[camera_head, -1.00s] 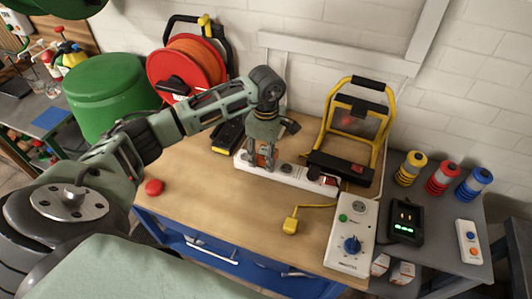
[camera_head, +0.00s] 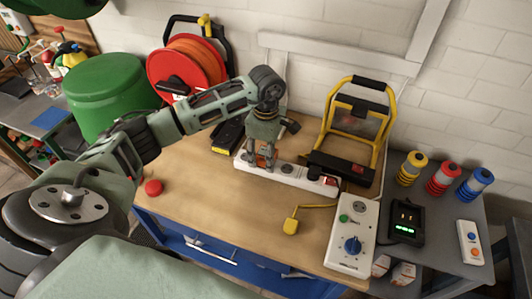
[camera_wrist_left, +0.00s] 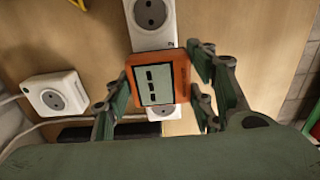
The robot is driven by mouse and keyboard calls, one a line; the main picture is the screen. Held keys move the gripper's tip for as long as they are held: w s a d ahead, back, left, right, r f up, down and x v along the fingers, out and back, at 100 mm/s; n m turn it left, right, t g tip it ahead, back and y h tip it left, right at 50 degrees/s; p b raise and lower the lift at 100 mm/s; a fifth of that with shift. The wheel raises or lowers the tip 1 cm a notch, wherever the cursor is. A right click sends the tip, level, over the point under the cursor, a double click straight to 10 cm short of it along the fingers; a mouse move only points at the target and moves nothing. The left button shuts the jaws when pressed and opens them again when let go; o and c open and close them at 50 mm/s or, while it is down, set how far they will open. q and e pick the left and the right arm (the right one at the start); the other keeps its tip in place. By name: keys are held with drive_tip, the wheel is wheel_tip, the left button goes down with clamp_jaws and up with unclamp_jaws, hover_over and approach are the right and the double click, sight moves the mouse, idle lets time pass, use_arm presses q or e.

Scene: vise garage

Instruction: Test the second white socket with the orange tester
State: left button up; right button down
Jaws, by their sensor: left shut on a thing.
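The orange tester (camera_wrist_left: 183,72) has a pale display with dark marks and shows between the fingers of my left gripper (camera_wrist_left: 158,100) in the left wrist view. My left gripper (camera_head: 261,162) is shut on it, above the left part of the white socket strip (camera_head: 290,176) on the workbench. In the wrist view the strip (camera_wrist_left: 138,40) runs behind the tester. One round socket (camera_wrist_left: 150,12) shows beyond the tester, and another (camera_wrist_left: 162,112) is partly covered by it. I cannot tell whether the tester touches the strip. My right gripper is not in view.
A separate white socket box (camera_wrist_left: 56,95) lies left in the wrist view. A yellow work lamp (camera_head: 352,130) stands behind the strip, and an orange cable reel (camera_head: 187,68) stands back left. A white box with a blue knob (camera_head: 351,235) is front right. The bench's front left is mostly clear.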

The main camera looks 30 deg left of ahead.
use_arm(q)
drive_tip(key=shift+f+b, duration=0.5)
drive_tip(key=shift+f, duration=0.1)
drive_tip(key=o, duration=1.8)
drive_tip(key=shift+r, duration=0.1)
wheel_tip(320, 180, up, 12)
